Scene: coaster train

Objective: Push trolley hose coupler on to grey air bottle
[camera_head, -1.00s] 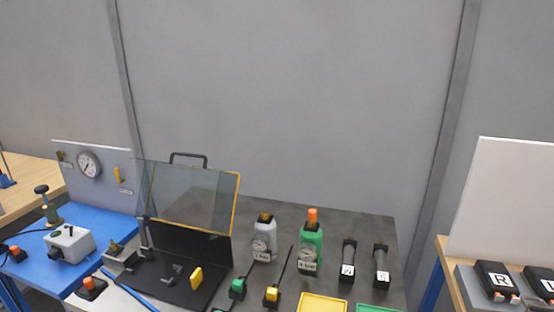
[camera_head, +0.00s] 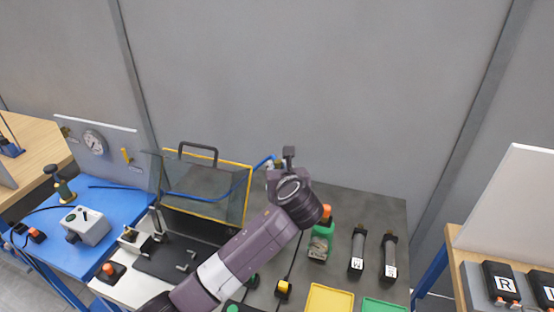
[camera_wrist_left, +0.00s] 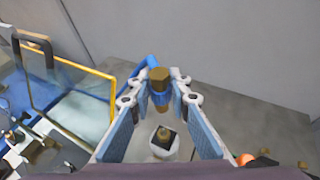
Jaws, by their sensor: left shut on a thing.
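My left gripper (camera_head: 280,168) is raised at the back of the dark bench, with its arm reaching up from the lower left. In the left wrist view its fingers (camera_wrist_left: 158,86) are shut on the brass hose coupler (camera_wrist_left: 159,88), which has a blue band. The blue hose (camera_head: 240,185) runs from the left to the gripper. The grey air bottle (camera_wrist_left: 160,151) stands below the coupler in the wrist view, its dark-collared top facing up. The coupler appears apart from it. My arm hides the grey bottle in the head view. My right gripper is out of view.
Two dark cylinders (camera_head: 357,252) (camera_head: 389,258) stand further right. A yellow-edged clear lid (camera_head: 205,195) stands open to the left. A yellow tray (camera_head: 330,300) lies in front.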

